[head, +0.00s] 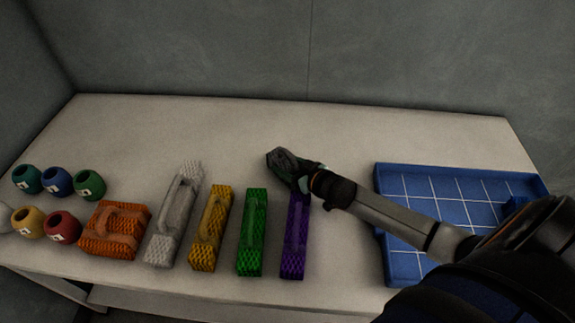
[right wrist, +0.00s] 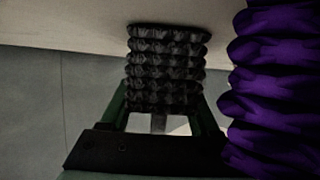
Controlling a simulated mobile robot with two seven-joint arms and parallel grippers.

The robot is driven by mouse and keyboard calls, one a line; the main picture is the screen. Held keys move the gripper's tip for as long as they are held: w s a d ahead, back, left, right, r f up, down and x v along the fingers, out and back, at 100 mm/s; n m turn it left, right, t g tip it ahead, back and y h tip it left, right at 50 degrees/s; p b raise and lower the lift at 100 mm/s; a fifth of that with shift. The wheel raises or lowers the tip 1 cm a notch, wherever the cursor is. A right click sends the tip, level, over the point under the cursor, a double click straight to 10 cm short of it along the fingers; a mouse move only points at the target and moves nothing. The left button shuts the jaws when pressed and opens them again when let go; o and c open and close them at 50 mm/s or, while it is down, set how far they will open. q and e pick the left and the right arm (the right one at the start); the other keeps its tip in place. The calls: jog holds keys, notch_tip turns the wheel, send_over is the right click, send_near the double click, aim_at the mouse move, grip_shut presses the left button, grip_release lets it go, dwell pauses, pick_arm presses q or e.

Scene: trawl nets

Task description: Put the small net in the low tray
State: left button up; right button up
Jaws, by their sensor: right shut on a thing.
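A small dark grey, knitted-looking net (head: 287,160) is held at the end of my right arm, behind the purple net on the table. My right gripper (head: 303,181) is shut on it; in the right wrist view the dark net (right wrist: 166,62) sits between the two green-edged fingers (right wrist: 163,112). I cannot tell whether it touches the table. The low tray (head: 384,252) is blue with pale grid lines, at the right of the table, partly hidden by my right arm. My left gripper is not in view.
Orange (head: 115,230), white (head: 174,215), yellow (head: 211,228), green (head: 252,232) and purple (head: 293,250) nets lie in a row left of the tray. The purple net is close beside my gripper in the right wrist view (right wrist: 275,80). Several numbered pots (head: 57,181) stand far left. The table's back (head: 220,125) is clear.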

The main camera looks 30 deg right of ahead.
jog(key=shift+f, duration=0.2)
jog(key=o, duration=1.5)
jog(key=shift+c, duration=0.2)
jog(key=shift+r, duration=0.1)
